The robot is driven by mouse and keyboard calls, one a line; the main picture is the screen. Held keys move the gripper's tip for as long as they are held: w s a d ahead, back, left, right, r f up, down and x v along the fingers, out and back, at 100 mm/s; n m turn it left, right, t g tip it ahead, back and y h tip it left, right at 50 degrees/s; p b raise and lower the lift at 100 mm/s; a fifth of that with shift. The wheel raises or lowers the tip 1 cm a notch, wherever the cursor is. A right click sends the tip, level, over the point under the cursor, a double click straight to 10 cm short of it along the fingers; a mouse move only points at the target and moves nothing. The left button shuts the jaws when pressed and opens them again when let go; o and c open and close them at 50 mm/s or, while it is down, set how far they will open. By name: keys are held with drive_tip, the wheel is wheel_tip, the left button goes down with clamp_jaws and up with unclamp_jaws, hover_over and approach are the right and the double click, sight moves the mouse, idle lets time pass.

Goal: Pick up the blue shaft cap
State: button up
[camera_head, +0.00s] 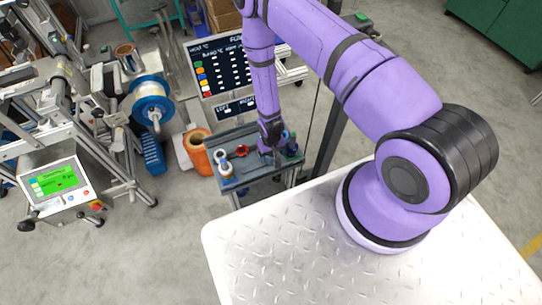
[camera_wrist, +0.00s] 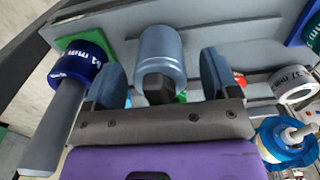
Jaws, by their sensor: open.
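A steel-blue cylindrical cap (camera_wrist: 160,55) with a dark block at its near end shows in the wrist view; it looks like the blue shaft cap. It lies between the two blue-grey fingers of my open gripper (camera_wrist: 162,82), with a visible gap on each side. In the camera_head view, my gripper (camera_head: 270,150) reaches down over the grey rack (camera_head: 238,183), and the cap cannot be made out there. A dark blue ring marked with a size in mm (camera_wrist: 82,62) sits left of my fingers, by a grey shaft.
A white ring (camera_wrist: 293,85) and a white-and-blue part (camera_wrist: 287,140) are to the right; a red part (camera_wrist: 239,79) shows behind the right finger. An orange reel (camera_head: 197,150) stands left of the rack, a labelled board (camera_head: 220,65) behind it. A white table (camera_head: 290,265) is in front.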

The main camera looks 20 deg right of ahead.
drive_tip(key=c, duration=1.1)
